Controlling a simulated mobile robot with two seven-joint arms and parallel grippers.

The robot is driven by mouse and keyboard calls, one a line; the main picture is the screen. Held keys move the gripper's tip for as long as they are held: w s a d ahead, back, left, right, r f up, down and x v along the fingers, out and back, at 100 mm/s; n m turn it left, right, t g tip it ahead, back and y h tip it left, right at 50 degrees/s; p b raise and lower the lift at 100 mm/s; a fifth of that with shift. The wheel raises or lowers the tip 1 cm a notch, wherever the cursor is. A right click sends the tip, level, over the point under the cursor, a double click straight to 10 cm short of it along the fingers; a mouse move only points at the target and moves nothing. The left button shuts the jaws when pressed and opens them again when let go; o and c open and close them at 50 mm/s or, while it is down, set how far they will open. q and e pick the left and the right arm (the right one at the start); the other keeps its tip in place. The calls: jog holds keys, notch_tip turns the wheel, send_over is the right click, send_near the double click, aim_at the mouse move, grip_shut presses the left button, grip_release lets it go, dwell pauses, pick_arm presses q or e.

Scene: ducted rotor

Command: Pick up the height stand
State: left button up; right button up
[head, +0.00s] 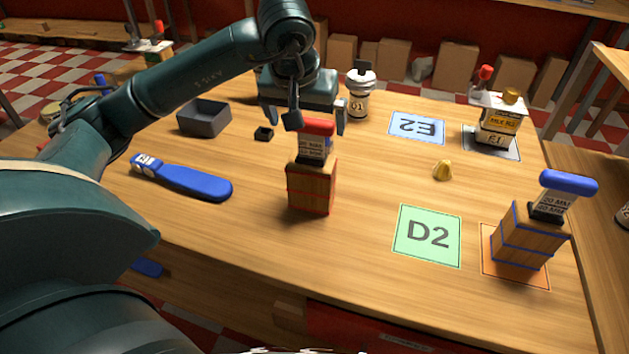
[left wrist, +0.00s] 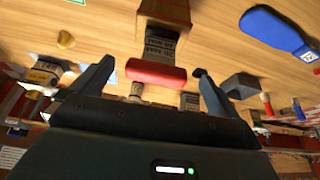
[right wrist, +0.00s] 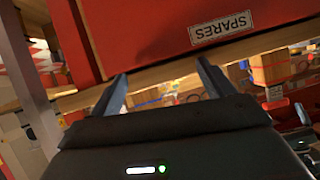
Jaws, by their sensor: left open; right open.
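No label reads height stand; two similar stand-like pieces show. One is a wooden block with red bands (head: 311,188), topped by a dark labelled neck and a red bar (head: 317,126). The other is a blue-banded block (head: 525,240) with a blue bar (head: 569,183), on an orange mat at the right. My left gripper (head: 307,118) is open at the red bar. In the left wrist view the red bar (left wrist: 155,75) lies between the open fingers, with no grip on it. My right gripper (right wrist: 163,70) is open and empty, facing a red SPARES drawer front (right wrist: 160,40).
A green D2 mat (head: 428,235) lies right of the red-banded block, and a blue E2 mat (head: 417,127) behind. A blue-handled tool (head: 185,180) and a dark tray (head: 204,118) are left. A white bottle (head: 359,95) stands behind the gripper. A yellow piece (head: 443,170) lies between mats.

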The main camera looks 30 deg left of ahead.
aim_at(310, 135)
pick_arm(q)
jog(key=x, duration=0.8)
jog(key=shift+d+p, duration=0.1)
jog(key=shift+p, duration=0.25)
jog(key=c, duration=1.5)
jog(key=shift+c, duration=0.2)
jog(key=shift+r, duration=0.1)
